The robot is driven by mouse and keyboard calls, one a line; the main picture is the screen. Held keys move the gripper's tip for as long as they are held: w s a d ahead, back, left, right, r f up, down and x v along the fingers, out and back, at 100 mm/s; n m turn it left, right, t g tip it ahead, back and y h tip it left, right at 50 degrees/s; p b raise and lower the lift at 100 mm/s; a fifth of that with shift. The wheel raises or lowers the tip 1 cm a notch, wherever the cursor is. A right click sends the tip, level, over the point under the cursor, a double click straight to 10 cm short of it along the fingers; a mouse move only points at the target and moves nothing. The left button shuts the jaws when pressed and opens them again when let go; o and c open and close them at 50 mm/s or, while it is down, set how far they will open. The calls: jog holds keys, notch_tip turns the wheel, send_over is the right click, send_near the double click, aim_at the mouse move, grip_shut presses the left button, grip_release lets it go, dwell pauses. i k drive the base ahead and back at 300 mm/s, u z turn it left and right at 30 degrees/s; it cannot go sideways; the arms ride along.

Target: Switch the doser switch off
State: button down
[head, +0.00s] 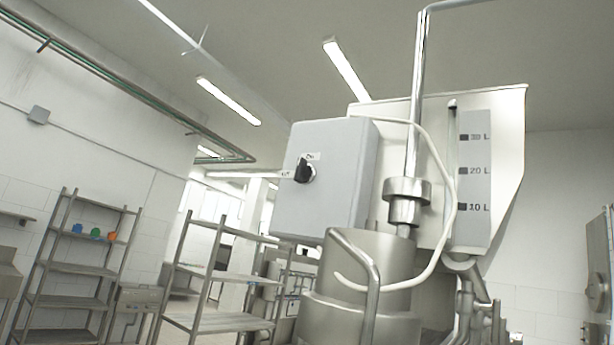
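The doser switch (304,171) is a black rotary knob on the left face of a grey control box (345,170). A small "On" label (310,156) sits above the knob, and another small label (287,174), hard to read, sits at its left. The knob looks roughly upright, with its top near the "On" label. The box is fixed to the doser, which has a pale hopper (505,120) with a level scale marked 10, 20 and 30 L. My gripper is not in view.
A steel vessel (350,265) with a curved tube handle (372,300) stands below the box. A white cable (452,190) loops at its right. Metal shelves (75,270) and a rack (215,322) stand at the left. Open air lies left of the box.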

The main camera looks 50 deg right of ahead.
aim_at(303, 171)
jog(key=u, duration=2.3)
jog(key=k, duration=1.3)
jog(key=z, duration=1.7)
jog(key=i, duration=0.5)
jog(key=z, duration=0.15)
